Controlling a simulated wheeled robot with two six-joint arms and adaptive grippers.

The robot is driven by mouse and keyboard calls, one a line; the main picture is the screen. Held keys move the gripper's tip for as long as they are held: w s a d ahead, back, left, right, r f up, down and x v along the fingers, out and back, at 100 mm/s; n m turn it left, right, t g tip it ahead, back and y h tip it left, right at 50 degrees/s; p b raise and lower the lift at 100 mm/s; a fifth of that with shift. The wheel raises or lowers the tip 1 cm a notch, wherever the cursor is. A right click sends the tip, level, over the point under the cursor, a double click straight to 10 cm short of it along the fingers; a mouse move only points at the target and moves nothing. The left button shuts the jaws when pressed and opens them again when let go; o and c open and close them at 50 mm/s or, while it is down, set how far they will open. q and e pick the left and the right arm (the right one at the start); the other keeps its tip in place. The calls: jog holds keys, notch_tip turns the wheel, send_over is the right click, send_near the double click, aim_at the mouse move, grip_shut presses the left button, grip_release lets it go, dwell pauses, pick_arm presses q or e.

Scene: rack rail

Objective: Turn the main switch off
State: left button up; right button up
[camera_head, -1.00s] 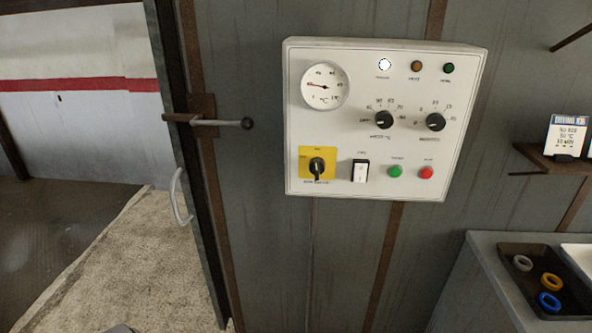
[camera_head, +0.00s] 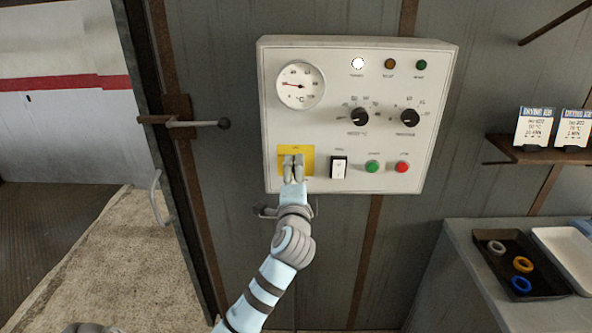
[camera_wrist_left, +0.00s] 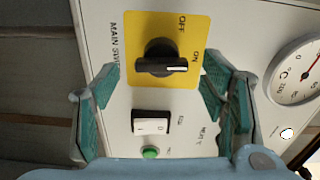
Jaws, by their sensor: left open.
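The main switch (camera_wrist_left: 165,62) is a black knob on a yellow plate (camera_wrist_left: 205,25) marked ON and OFF. In the left wrist view its white mark points to ON. My left gripper (camera_head: 293,165) is in front of the switch. In the left wrist view the open left gripper (camera_wrist_left: 160,88) has its teal-padded fingers on either side of the knob, with gaps; I see no contact. My right gripper is out of view.
The white control panel (camera_head: 440,75) also carries a gauge (camera_head: 301,86), two dials, lamps, a rocker switch (camera_head: 338,167), a green button (camera_head: 372,167) and a red button (camera_head: 402,167). A door handle (camera_head: 200,124) is at left. A bench with trays (camera_head: 498,285) stands at right.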

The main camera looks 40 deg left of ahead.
pick_arm(q)
jog(key=x, duration=0.2)
jog(key=shift+w+a+r, duration=0.1)
jog(key=shift+w+a, duration=0.1)
jog(key=shift+w, duration=0.05)
jog(key=shift+c, duration=0.6)
jog(key=c, duration=1.1)
jog(key=shift+o, duration=0.2)
